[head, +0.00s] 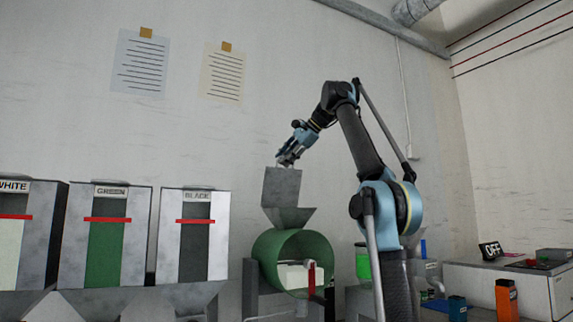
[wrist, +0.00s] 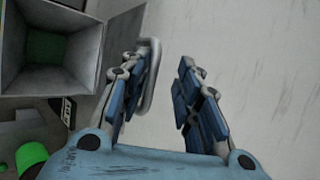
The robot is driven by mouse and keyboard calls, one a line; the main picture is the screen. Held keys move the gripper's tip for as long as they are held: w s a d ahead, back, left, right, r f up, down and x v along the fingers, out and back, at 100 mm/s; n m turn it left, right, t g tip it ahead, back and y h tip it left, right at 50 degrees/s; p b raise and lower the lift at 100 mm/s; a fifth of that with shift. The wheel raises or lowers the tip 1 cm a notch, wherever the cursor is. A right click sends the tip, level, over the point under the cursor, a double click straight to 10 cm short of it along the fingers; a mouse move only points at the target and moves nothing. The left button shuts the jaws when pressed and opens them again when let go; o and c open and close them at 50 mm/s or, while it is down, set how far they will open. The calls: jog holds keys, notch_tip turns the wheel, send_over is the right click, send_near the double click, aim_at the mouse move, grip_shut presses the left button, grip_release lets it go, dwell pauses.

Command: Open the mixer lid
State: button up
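The mixer is a green drum (head: 262,248) with a grey square hopper (head: 288,216) on top. Its grey lid (head: 281,187) stands upright above the hopper. In the wrist view the hopper mouth (wrist: 45,50) is uncovered at the upper left, with green visible inside. The lid (wrist: 122,40) shows beside it, with a pale loop handle (wrist: 149,75) at its edge. My gripper (head: 284,161) is just above the lid's top edge. In the wrist view my gripper (wrist: 168,72) has its fingers apart. The handle lies close beside the left finger, inside the gap; contact cannot be told.
Bins labelled white, green (head: 107,235) and black (head: 193,237) stand left of the mixer. A bright green container (head: 362,263) stands right of the drum. The wall is behind.

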jog(key=shift+v, duration=0.85)
jog(key=s+d, duration=0.6)
jog(key=d, duration=0.5)
jog(key=shift+r, duration=0.15)
jog(key=shift+s, duration=0.1)
